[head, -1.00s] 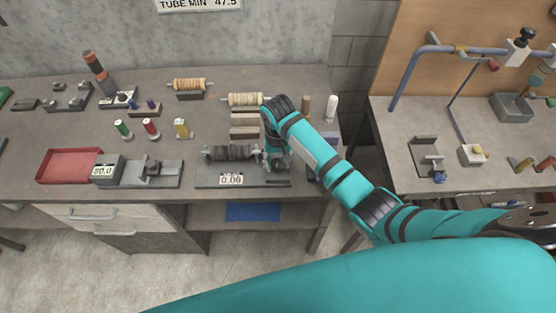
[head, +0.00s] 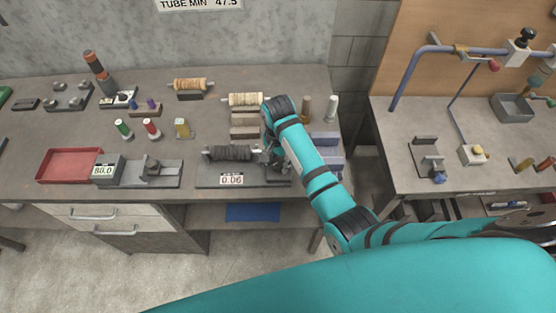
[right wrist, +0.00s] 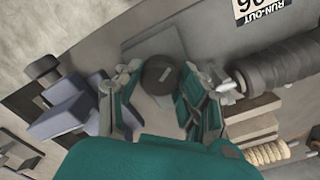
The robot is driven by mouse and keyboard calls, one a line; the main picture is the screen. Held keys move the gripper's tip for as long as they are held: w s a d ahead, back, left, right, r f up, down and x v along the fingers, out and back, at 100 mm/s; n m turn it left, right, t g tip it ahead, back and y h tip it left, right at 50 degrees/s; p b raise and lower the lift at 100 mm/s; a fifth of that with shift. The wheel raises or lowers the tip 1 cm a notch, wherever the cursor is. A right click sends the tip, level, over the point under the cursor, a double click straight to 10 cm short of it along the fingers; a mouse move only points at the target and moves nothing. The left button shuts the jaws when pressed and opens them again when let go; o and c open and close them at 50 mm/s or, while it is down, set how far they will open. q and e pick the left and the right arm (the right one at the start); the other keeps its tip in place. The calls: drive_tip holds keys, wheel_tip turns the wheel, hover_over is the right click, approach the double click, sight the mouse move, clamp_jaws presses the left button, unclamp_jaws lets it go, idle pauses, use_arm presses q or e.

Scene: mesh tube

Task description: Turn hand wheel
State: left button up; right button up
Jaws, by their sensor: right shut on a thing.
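The hand wheel (right wrist: 160,74) is a dark round knob with a small light mark in the right wrist view. My right gripper (head: 275,158) is at the right end of the run-out fixture (head: 208,179) in the head view. In the right wrist view its fingers (right wrist: 166,80) are on either side of the wheel, shut on it. A dark ribbed tube (head: 229,153) lies across the fixture; it also shows in the right wrist view (right wrist: 278,64). The fixture's display (head: 232,180) reads 0.06. My gripper and arm hide the wheel in the head view. My left gripper is not in view.
Wound tubes (head: 246,99) lie on blocks behind the fixture. Purple-grey blocks (head: 328,142) stand to its right, near my arm. A red tray (head: 69,166) and an 80.0 gauge (head: 104,170) are to the left. A second bench (head: 470,178) is across a gap to the right.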

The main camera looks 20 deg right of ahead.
sight(278, 162)
drive_tip(key=shift+w+r, duration=0.1)
drive_tip(key=shift+w, duration=0.05)
idle(0.4)
drive_tip(key=o, duration=1.1)
drive_tip(key=shift+o, duration=0.2)
wheel_tip(278, 162, up, 7)
drive_tip(key=shift+r, duration=0.2)
